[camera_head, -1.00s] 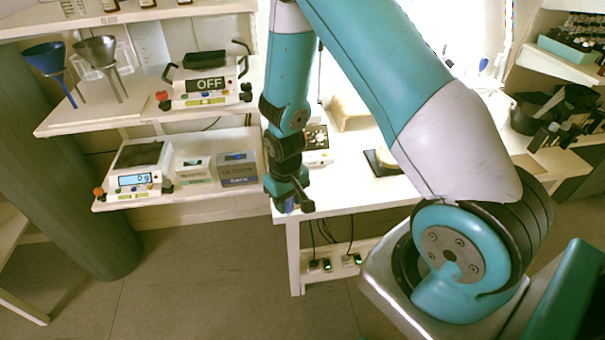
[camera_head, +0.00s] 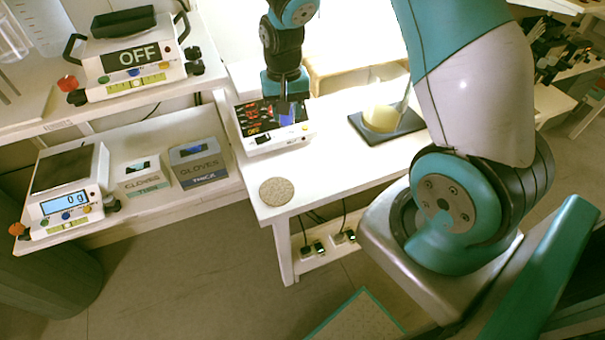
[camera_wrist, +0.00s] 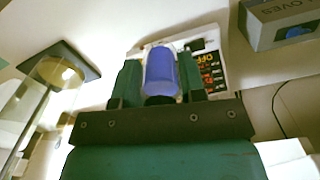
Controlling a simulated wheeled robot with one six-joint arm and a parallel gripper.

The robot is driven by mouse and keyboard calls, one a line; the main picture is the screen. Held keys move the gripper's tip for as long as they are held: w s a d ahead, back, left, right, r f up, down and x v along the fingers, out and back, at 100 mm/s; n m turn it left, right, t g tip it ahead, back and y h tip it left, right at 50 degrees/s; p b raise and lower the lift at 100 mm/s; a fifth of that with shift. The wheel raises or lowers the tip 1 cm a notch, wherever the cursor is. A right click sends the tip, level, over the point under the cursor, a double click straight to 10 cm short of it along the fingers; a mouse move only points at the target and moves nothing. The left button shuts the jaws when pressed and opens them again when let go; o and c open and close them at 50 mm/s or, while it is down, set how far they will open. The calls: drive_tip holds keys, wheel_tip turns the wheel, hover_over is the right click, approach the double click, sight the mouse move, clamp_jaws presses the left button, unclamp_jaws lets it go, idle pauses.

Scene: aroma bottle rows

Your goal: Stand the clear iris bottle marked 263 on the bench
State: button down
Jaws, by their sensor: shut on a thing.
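My gripper (camera_head: 286,100) points down over a white device with a red display at the back left of the white bench (camera_head: 335,168). In the wrist view my gripper (camera_wrist: 160,88) is shut on a bottle with a violet-blue part (camera_wrist: 160,70), which sits between the two green fingers. A small blue patch of the bottle (camera_head: 287,117) shows below the fingers in the head view.
The white device (camera_head: 272,136) stands on the bench. A round cork mat (camera_head: 276,191) lies near the front left corner. A yellow round thing (camera_head: 382,119) is on a dark pad to the right. Shelves with scales (camera_head: 66,203) and glove boxes (camera_head: 200,163) stand left.

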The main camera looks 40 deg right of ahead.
drive_tip(key=d+r+m+b, duration=0.2)
drive_tip(key=d+m+b, duration=0.2)
drive_tip(key=m+b, duration=0.25)
drive_tip(key=shift+n, duration=0.45)
wheel_tip(320, 180, down, 18)
drive_tip(key=shift+f+b, duration=0.25)
drive_tip(key=shift+b, duration=0.35)
drive_tip(key=shift+f, duration=0.1)
drive_tip(key=c, duration=0.7)
unclamp_jaws()
